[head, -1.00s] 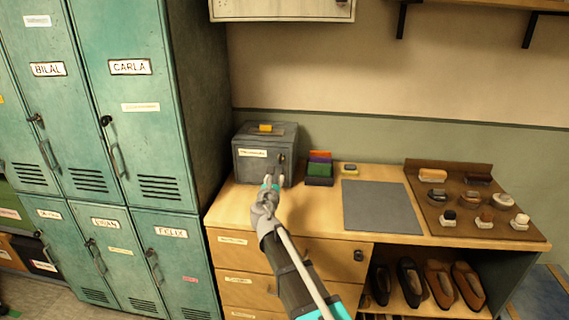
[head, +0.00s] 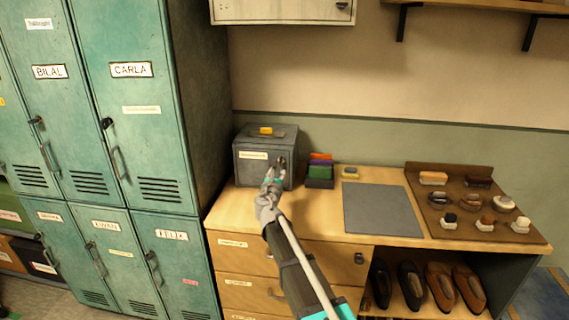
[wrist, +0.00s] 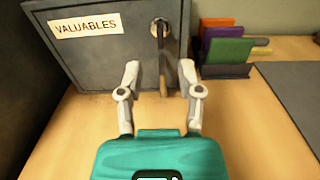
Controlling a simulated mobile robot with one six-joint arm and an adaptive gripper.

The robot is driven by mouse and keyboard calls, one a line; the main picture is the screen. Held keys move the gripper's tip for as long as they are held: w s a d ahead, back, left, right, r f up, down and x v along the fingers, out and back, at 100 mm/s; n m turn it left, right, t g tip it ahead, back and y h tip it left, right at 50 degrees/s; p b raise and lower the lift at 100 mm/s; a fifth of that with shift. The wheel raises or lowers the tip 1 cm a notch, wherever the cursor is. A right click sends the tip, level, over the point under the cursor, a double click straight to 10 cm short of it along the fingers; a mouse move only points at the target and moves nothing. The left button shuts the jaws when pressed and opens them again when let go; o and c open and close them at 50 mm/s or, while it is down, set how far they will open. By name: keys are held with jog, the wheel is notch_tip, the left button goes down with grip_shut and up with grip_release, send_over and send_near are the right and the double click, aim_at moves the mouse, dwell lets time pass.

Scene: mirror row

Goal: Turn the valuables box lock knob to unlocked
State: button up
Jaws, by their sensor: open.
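The dark grey valuables box (head: 252,172) stands on the wooden counter against the locker side. Its front bears a white VALUABLES label in the wrist view (wrist: 85,24). The lock knob (wrist: 160,28) is on the front, right of the label, with a narrow bar pointing down from it. My gripper (wrist: 159,70) is open and empty in front of the box, its fingers below the knob and on either side of the downward bar. In the head view my gripper (head: 274,168) covers part of the box front and overlaps the knob area.
A small rack of coloured cards (head: 320,172) stands just right of the box. A grey mat (head: 382,208) and a brown board (head: 412,172) with brushes and tins lie further right. Teal lockers (head: 150,120) rise close on the left. A yellow item (head: 266,131) lies on the box top.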

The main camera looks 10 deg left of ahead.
aim_at(280, 164)
jog(key=w, duration=0.8)
jog(key=shift+w+d, duration=0.15)
jog(key=shift+w, duration=0.25)
jog(key=shift+c, duration=0.3)
